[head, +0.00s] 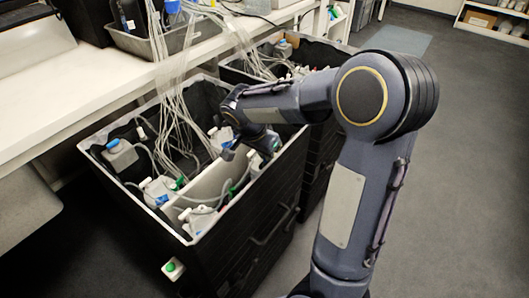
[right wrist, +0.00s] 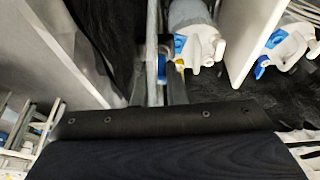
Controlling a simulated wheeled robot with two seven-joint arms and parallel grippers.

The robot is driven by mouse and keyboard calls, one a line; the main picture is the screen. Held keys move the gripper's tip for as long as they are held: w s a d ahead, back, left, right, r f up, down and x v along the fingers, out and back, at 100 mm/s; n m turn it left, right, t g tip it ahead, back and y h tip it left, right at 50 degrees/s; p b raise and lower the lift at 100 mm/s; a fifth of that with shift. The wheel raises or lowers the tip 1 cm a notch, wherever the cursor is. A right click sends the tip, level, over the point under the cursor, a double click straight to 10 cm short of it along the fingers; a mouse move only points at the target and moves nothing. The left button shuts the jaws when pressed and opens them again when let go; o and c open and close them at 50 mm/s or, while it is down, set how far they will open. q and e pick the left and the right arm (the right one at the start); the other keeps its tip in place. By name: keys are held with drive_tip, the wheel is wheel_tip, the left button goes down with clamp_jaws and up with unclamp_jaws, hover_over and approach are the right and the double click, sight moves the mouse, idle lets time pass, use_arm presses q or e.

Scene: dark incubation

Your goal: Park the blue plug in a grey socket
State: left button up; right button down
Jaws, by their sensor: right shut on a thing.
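My right gripper (head: 230,152) reaches down into the near black bin, over its light divider. In the right wrist view, the two fingers (right wrist: 162,85) are close together at the middle, shut on a small blue thing that looks like the blue plug (right wrist: 162,67). Just right of the fingers is a grey cylindrical body (right wrist: 190,14) with a white fitting (right wrist: 205,45) and a blue clip. I cannot tell whether any grey part here is a grey socket. The plug is too small to make out in the head view. My left gripper is not in view.
The near black bin (head: 190,241) has a pale rim and holds grey containers with blue caps (head: 120,152) and clear tubes (head: 172,100). Light divider plates (right wrist: 248,40) stand close by the gripper. A second bin (head: 318,160) stands behind. A white bench (head: 50,105) is at left.

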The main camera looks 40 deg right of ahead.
drive_tip(key=shift+f, duration=0.1)
drive_tip(key=c, duration=1.4)
unclamp_jaws()
drive_tip(key=p+v, duration=0.1)
drive_tip(key=v, duration=0.7)
